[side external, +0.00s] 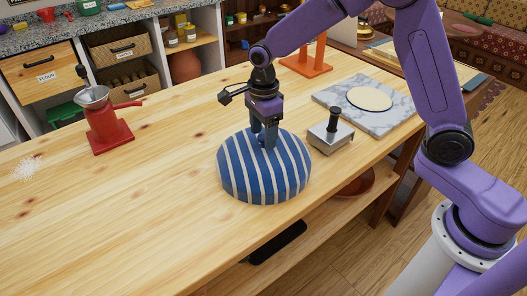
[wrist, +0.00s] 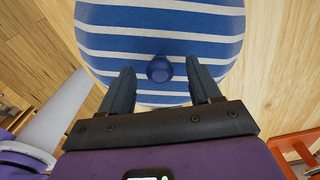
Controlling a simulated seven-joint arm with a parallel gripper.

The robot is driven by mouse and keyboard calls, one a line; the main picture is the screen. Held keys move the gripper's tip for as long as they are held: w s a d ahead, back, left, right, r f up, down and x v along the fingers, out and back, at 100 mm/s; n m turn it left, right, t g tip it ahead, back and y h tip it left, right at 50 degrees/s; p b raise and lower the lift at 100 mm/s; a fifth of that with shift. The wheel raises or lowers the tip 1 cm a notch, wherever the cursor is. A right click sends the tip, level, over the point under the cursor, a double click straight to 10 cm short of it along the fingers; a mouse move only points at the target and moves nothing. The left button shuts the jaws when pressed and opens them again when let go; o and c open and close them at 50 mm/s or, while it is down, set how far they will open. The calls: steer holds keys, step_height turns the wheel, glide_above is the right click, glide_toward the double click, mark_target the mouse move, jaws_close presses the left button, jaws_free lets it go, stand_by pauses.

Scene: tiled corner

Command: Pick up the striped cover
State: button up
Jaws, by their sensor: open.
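The striped cover (side external: 264,172) is a round blue cushion-like dome with white stripes, resting on the wooden table. In the wrist view the cover (wrist: 160,45) fills the top middle, with a small blue knob (wrist: 159,69) on it. My gripper (side external: 265,142) points down at the top of the cover in the side view. In the wrist view my gripper (wrist: 162,84) is open, one finger on each side of the knob, with gaps between. I cannot tell whether the fingertips touch the cloth. Anything under the cover is hidden.
A metal box with a black handle (side external: 331,136) stands close right of the cover. Behind it lies a marble board (side external: 345,92) with a dough disc. A red grinder (side external: 107,120) stands at left, and an orange stand (side external: 308,62) behind. The table's left front (side external: 110,220) is clear.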

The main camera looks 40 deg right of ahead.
steer(key=shift+f, duration=0.25)
jaws_close()
steer(key=shift+r, duration=0.1)
